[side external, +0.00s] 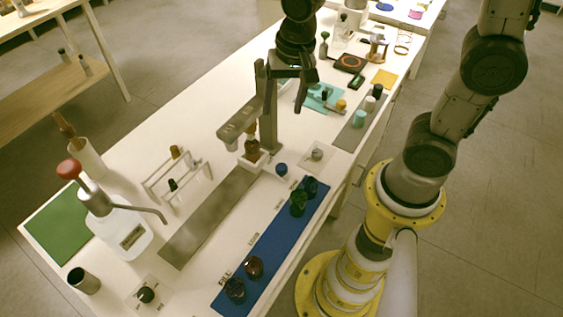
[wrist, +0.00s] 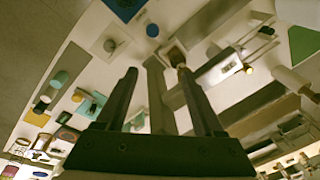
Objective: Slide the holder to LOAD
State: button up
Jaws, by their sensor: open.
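The holder (side external: 251,163) is a small pale block with a brown bottle (side external: 252,147) in it. It sits at the far end of a grey track (side external: 208,218), under the arm of a grey stand (side external: 268,110). My gripper (side external: 291,92) is open and empty, above the table beside the stand's post and apart from the holder. In the wrist view my two fingers (wrist: 158,72) point towards the table, with the stand's post between them in the picture. The brown bottle shows near the right fingertip (wrist: 176,56).
A blue mat (side external: 268,248) with several dark bottles lies right of the track. A tube rack (side external: 178,176) and a white pump bottle (side external: 122,228) stand left of it. The track's near part is clear.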

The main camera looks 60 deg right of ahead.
jog(key=g, duration=0.2)
send_over(281, 167)
notch_tip(281, 167, down, 5)
notch_tip(281, 167, down, 14)
jog(key=shift+d+r, duration=0.1)
jog(key=shift+r, duration=0.1)
grip_shut()
dwell(0.4)
dwell(1.1)
